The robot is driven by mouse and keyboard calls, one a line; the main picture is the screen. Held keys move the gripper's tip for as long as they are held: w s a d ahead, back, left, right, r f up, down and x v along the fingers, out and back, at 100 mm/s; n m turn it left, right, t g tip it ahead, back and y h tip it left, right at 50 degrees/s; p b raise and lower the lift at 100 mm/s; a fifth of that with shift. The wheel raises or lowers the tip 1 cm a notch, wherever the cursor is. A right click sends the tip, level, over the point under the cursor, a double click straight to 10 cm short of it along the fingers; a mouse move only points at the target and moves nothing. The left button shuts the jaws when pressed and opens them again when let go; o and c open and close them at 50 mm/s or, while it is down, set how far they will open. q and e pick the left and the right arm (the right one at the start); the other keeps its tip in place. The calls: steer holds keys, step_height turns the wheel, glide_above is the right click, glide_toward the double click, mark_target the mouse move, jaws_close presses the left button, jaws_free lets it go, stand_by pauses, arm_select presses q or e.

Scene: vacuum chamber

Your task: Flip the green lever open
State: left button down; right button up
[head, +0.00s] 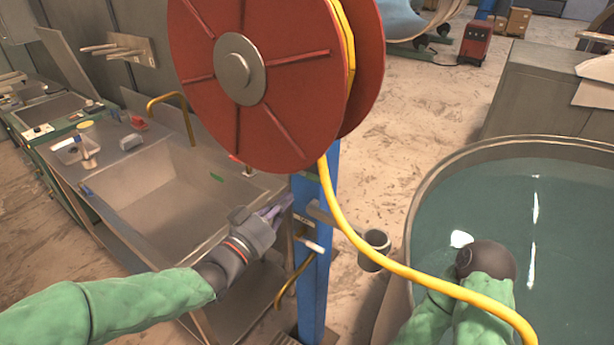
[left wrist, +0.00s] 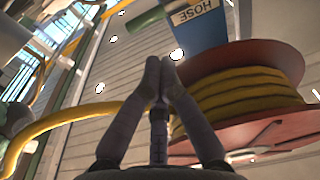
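I cannot make out a green lever for certain. A small flat green piece (head: 216,177) shows against the inside of the metal sink (head: 165,190). A dull green cylinder (left wrist: 146,20) shows at the top of the left wrist view. My left gripper (head: 284,203) is beside the blue post (head: 317,265), below the red hose reel (head: 270,90). In the left wrist view its two fingers (left wrist: 159,65) come together at the tips, with nothing clearly held. My right arm is over the water tank; its gripper fingers are not seen.
A yellow hose (head: 400,268) runs from the reel across the front of the water tank (head: 560,215). A grey cup-shaped part (head: 375,250) and a white-ended handle (head: 311,246) stick out from the post. Open floor lies behind the reel.

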mark_target(311, 174)
arm_select(q)
steer(key=shift+r+h, duration=0.3)
steer(key=shift+r, duration=0.15)
steer(key=x, duration=1)
steer(key=shift+b, duration=0.3)
steer(key=shift+f, duration=0.1)
